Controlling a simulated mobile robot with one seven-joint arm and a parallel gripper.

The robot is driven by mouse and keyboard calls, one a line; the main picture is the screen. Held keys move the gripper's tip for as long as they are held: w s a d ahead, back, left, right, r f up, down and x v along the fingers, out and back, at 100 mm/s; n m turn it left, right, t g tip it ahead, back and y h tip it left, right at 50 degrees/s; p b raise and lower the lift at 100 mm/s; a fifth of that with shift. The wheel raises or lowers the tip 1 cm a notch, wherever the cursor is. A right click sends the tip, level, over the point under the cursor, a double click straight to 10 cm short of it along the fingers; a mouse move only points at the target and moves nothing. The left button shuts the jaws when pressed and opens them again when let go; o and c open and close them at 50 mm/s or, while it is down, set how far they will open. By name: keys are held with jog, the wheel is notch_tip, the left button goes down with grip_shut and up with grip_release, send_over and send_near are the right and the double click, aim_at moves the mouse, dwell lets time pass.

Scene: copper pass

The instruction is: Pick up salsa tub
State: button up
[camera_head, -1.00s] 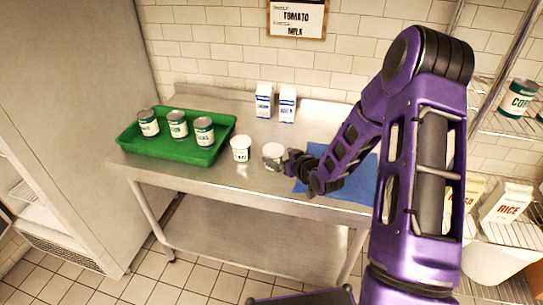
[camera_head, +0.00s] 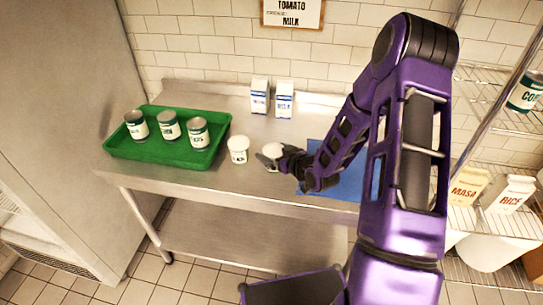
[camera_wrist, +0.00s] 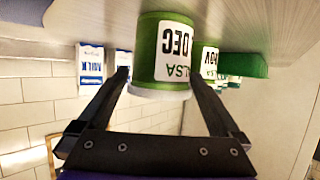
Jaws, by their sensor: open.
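One salsa tub (camera_head: 273,149), with a white lid, stands on the steel table at the end of my arm, partly hidden by my gripper (camera_head: 268,160). In the wrist view this tub (camera_wrist: 163,50) is green with a white label reading "SALSA DEC". The wrist picture is turned over. My gripper (camera_wrist: 160,82) is open, with one finger on each side of the tub; I cannot tell whether they touch it. A second tub (camera_head: 238,150) stands just to the left. It shows behind the first in the wrist view (camera_wrist: 208,62), its label partly hidden.
A green tray (camera_head: 160,152) with three cans is at the table's left. Two milk cartons (camera_head: 285,99) stand at the back. A blue mat (camera_head: 345,182) lies under my arm. A wire shelf (camera_head: 490,150) with cans and cartons is at right. The table's front edge is close.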

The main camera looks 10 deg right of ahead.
jog(key=shift+c, duration=0.2)
jog(key=c, duration=1.3)
jog(key=shift+r, duration=0.1)
